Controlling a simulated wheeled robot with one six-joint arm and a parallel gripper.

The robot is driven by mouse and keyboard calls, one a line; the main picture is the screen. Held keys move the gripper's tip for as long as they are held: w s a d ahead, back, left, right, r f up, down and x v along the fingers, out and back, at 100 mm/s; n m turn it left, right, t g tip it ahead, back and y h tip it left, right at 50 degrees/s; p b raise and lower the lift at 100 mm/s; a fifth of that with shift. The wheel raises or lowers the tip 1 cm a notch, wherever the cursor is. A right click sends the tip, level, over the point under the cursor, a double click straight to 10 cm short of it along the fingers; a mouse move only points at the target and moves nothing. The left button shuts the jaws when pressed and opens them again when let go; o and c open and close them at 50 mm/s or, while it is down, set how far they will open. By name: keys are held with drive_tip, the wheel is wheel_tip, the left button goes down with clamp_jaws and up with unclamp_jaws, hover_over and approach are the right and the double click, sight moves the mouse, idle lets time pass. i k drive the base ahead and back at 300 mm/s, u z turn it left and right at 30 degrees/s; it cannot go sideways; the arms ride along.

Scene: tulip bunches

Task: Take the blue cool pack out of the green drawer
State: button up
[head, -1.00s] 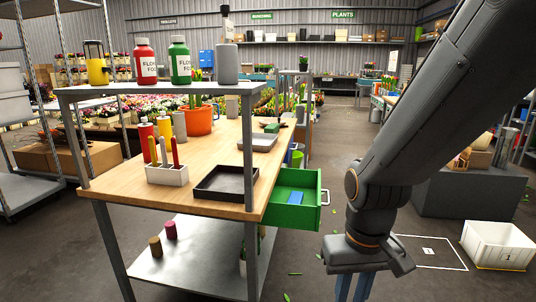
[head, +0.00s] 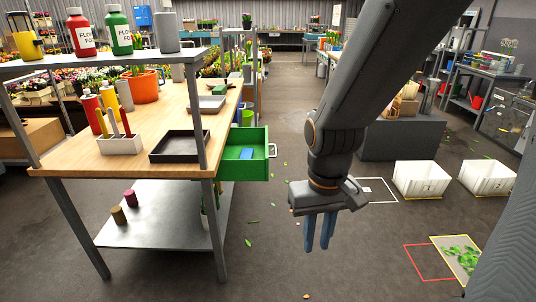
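The green drawer (head: 262,166) stands pulled out from the right side of the wooden workbench (head: 150,164). The blue cool pack (head: 246,154) lies inside it, partly hidden by the drawer's near wall. My gripper (head: 317,248) points down over the floor, to the right of the drawer and nearer to me. Its two blue fingers are apart with a gap between them, and nothing is held. It does not touch the drawer or the pack.
A bench post (head: 196,110) and the upper shelf (head: 120,55) with bottles stand left of the drawer. A black tray (head: 180,146) and a pen holder (head: 120,144) are on the bench. White crates (head: 420,180) stand at the right. Floor around my gripper is mostly clear.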

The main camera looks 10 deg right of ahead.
sight(247, 152)
drive_tip(key=k, duration=1.05)
drive_tip(key=z, duration=0.7)
drive_tip(key=i, duration=0.85)
drive_tip(key=z, duration=0.65)
drive_tip(key=i, duration=0.9)
drive_tip(key=u, duration=0.75)
drive_tip(key=i, duration=0.75)
drive_tip(key=u, duration=1.05)
drive_tip(key=i, duration=0.25)
drive_tip(key=z, duration=0.15)
drive_tip(key=k, duration=0.4)
drive_tip(key=z, duration=0.9)
drive_tip(key=i, duration=0.25)
drive_tip(key=u, duration=0.25)
